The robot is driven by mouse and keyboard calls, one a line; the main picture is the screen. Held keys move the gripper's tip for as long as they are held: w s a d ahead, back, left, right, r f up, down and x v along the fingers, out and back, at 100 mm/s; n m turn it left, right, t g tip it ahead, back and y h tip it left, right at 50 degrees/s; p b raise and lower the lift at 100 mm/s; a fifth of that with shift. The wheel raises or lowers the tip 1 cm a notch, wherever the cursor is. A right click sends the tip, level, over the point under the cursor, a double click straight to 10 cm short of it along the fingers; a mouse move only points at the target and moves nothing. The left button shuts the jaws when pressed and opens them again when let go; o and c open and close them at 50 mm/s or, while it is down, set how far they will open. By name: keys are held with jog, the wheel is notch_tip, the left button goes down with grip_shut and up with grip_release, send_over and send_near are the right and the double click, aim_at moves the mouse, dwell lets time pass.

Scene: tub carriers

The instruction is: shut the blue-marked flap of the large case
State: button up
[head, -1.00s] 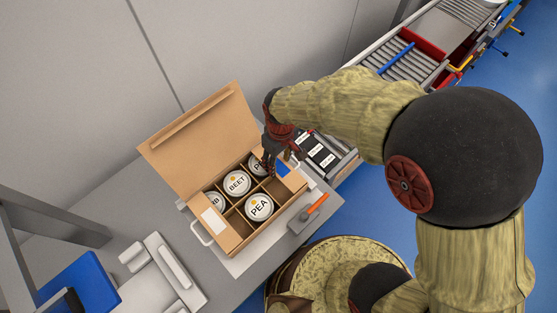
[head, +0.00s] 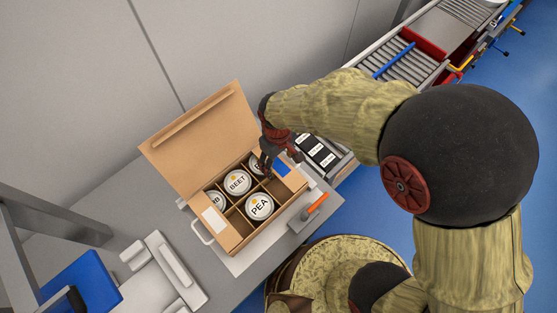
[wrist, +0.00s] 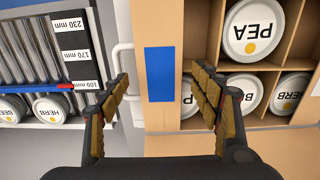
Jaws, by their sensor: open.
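The large case (head: 238,246) is a tan cardboard box, its big lid (head: 208,137) raised at the back. Its blue-marked flap (head: 292,179) is at the right end and shows in the wrist view, with a blue patch (wrist: 160,75). I cannot tell its exact angle. My gripper (head: 281,163) is open and empty at this end, partly covering the flap in the head view. In the wrist view the fingers (wrist: 160,88) stand either side of the blue patch, with no clear contact. A white-marked flap (head: 214,221) is at the left end.
Labelled cans, including PEA (head: 259,206) and BEET (head: 237,182), sit in the case's compartments. An orange-handled tool (head: 316,204) lies right of the case. A rack with a measuring strip (head: 320,151) stands close by my gripper. A grey wall is behind.

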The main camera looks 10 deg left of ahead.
aim_at(282, 172)
notch_tip(282, 172, up, 12)
dwell(0.6)
jog(key=shift+a, duration=0.1)
dwell(0.4)
jog(key=s+d+r+m+t+b, duration=0.1)
jog(key=s+d+r+m, duration=0.1)
jog(key=d, duration=0.6)
jog(key=s+d+r+m+t+b, duration=0.1)
jog(key=s+d+r+m+t, duration=0.1)
jog(key=d+r, duration=0.4)
jog(key=s+d+r+m+t+b, duration=0.1)
jog(key=s+d+r+m, duration=0.3)
jog(key=d, duration=0.6)
jog(key=shift+r+m+t, duration=0.6)
jog(key=shift+m+t, duration=0.1)
jog(key=shift+m, duration=0.3)
jog(key=shift+s, duration=0.15)
jog(key=shift+c, duration=1.1)
